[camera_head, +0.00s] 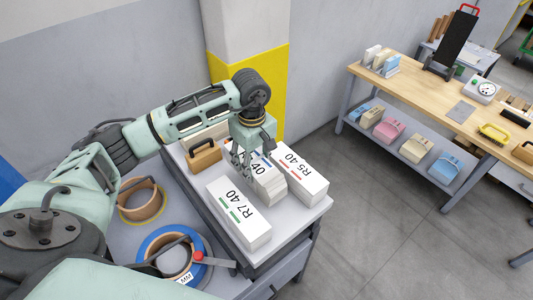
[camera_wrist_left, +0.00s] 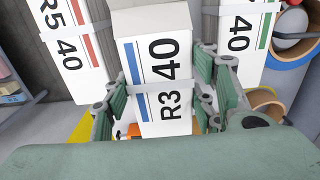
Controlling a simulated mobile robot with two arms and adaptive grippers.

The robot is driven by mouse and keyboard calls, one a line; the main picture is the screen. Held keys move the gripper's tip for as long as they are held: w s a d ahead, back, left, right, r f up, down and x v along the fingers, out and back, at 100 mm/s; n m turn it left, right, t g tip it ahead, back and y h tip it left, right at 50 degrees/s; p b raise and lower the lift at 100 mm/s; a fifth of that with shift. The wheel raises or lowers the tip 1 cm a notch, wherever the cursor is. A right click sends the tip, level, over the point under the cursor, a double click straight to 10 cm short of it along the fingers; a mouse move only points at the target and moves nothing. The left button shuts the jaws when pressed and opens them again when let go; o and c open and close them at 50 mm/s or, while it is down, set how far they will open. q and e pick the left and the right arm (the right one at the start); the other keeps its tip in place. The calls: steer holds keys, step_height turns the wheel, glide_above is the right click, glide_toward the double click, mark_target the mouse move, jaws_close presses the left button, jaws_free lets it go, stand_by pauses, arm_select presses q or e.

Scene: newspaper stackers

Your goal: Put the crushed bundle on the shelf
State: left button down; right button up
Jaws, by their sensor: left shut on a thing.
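The bundle marked R3 40 (camera_wrist_left: 160,75), with a blue stripe and a pale strap, stands between my left gripper's fingers in the left wrist view. In the head view this middle bundle (camera_head: 268,183) sits on the cart top, its side layers uneven; I cannot tell clearly how crushed it is. My right gripper is not in view.
The R7 40 bundle (camera_head: 238,212) and the R5 40 bundle (camera_head: 299,173) stand close on either side. Open floor (camera_head: 360,215) separates the cart from the wooden table (camera_head: 430,85).

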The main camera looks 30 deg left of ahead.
arm_select(q)
steer(key=shift+f+p, duration=0.85)
steer(key=shift+f, duration=1.1)
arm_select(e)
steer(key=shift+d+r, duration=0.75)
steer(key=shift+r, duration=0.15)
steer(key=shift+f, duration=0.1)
arm_select(q)
steer(key=c, duration=1.2)
jaws_free()
steer(key=shift+f, duration=0.2)
steer(key=o, duration=0.5)
steer(key=shift+s+r, duration=0.1)
steer(key=shift+c, duration=0.2)
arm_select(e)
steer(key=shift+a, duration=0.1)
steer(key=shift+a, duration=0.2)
